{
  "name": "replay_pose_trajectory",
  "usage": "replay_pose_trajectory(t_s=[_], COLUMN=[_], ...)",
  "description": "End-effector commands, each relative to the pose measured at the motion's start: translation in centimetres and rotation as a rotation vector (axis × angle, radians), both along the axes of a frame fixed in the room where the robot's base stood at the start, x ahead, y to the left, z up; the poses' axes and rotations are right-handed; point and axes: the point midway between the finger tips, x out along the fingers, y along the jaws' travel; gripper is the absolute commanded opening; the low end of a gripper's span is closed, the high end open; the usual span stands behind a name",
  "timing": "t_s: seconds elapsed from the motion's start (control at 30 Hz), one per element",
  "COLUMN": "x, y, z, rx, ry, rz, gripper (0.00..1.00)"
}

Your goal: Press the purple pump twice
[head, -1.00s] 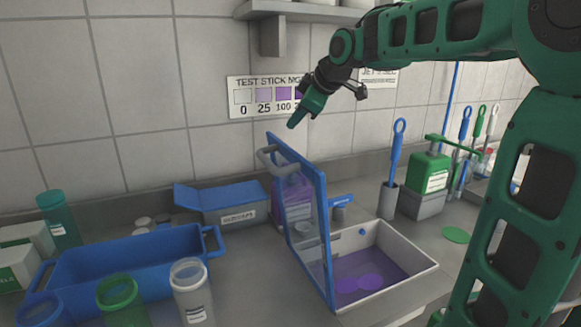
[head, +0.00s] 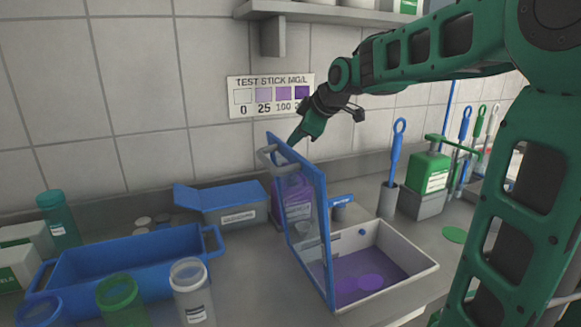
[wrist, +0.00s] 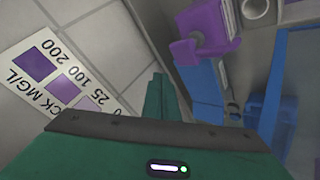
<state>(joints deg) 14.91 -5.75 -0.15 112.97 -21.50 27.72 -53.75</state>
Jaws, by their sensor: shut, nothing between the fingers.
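The purple pump (head: 280,199) stands on the counter near the wall. In the head view it is partly hidden behind a blue-framed clear panel (head: 325,232). The wrist view shows the purple pump (wrist: 206,36) with its head and spout at upper right. My gripper (head: 293,139) is shut and empty, pointing down and left. In the head view it appears above the pump, by the panel's top edge. In the wrist view its green fingertips (wrist: 160,79) are together, below and left of the pump, with a visible gap from it.
A grey-white basin (head: 418,272) with purple in its bottom lies right of the panel. A blue tray (head: 120,262) and jars stand at front left. A green pump bottle (head: 427,172) and brushes stand right.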

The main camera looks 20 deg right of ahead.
Motion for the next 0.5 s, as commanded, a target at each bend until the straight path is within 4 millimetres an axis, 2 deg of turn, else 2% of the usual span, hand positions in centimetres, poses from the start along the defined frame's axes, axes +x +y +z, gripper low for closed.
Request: replay_pose_trajectory(t_s=[0.2, 0.5], x=[0.0, 0.0], y=[0.0, 0.0], z=[-2.4, -3.5], rx=[0.000, 0.000], ry=[0.001, -0.001], rz=[-0.001, -0.001], gripper=[0.00, 0.00])
